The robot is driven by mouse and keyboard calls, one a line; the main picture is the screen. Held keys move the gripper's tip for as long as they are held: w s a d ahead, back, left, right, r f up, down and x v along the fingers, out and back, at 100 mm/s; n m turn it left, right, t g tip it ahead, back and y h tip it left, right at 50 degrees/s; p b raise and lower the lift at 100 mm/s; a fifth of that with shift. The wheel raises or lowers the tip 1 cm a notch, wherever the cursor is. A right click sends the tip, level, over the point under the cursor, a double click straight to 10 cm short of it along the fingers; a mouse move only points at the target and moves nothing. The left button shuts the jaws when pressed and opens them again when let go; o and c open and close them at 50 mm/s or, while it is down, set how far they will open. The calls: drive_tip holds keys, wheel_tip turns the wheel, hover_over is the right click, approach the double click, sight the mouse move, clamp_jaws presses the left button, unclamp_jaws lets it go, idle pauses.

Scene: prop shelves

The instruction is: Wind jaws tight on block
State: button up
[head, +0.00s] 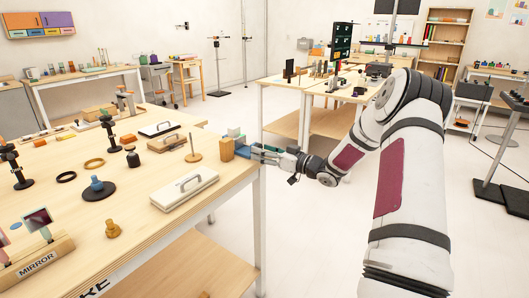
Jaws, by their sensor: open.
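A small vise (235,134) in blue-grey sits at the right edge of the near wooden table. A light wooden block (227,149) stands at its front left; I cannot tell whether the jaws touch it. My gripper (270,152) reaches in from the right at the table edge, beside the vise and level with it. Its fingers are apart, pointing left. They overlap the right end of the vise in this view, so its handle and any contact there are too small and hidden to tell.
The near table (140,212) also holds a white handled box (184,189), a wooden peg on a disc (194,152), a blue knob on a black disc (97,188) and a mirror stand (38,262). Another table (307,93) stands behind my arm. Open floor lies right of the near table.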

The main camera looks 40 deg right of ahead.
drive_tip(key=v, duration=1.2)
idle(0.3)
